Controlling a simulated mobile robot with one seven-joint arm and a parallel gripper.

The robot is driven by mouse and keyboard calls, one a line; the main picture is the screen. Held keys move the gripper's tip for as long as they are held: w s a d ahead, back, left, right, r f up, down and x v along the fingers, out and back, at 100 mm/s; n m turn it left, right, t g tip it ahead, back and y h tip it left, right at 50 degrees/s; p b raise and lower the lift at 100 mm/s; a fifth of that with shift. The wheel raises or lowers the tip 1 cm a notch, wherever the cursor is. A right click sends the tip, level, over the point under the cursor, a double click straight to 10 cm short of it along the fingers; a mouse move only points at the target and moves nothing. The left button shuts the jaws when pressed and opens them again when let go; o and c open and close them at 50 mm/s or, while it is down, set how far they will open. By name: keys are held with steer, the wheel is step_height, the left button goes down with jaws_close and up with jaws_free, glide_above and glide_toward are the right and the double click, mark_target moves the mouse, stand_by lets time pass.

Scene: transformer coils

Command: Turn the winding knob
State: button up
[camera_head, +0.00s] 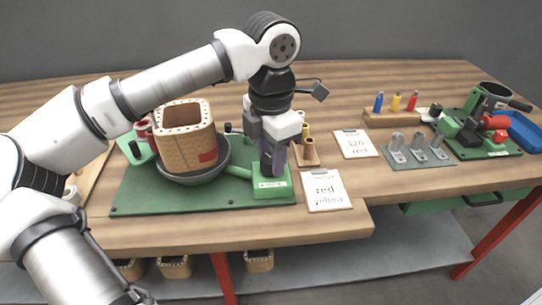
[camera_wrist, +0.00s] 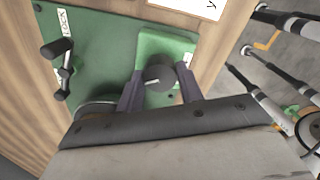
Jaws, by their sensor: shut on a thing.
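The winding knob (camera_wrist: 158,76) is a dark round knob with a small light mark, on top of a green box (camera_wrist: 150,43) in the wrist view. My gripper (camera_wrist: 160,84) points down with one dark finger on each side of the knob, shut on it. In the head view my gripper (camera_head: 273,165) hides the knob above the labelled green box (camera_head: 272,188), on the green base plate (camera_head: 140,201). Left of it a tan coil former (camera_head: 177,150) with a red patch stands on a dark round dish (camera_head: 205,179).
A dark lever (camera_wrist: 66,72) beside a LOCK label stands on the plate. A card reading "red yellow" (camera_head: 327,190) lies to the right, a second card (camera_head: 355,144) behind it. Farther right are a peg rack (camera_head: 385,118), terminal plate (camera_head: 431,160) and green-based tool (camera_head: 470,151).

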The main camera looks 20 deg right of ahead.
mark_target(271, 158)
steer(key=m, duration=0.5)
stand_by(0.3)
stand_by(1.2)
steer(key=o, duration=1)
steer(key=shift+r, duration=0.1)
step_height(271, 158, up, 14)
steer(key=shift+f, duration=0.15)
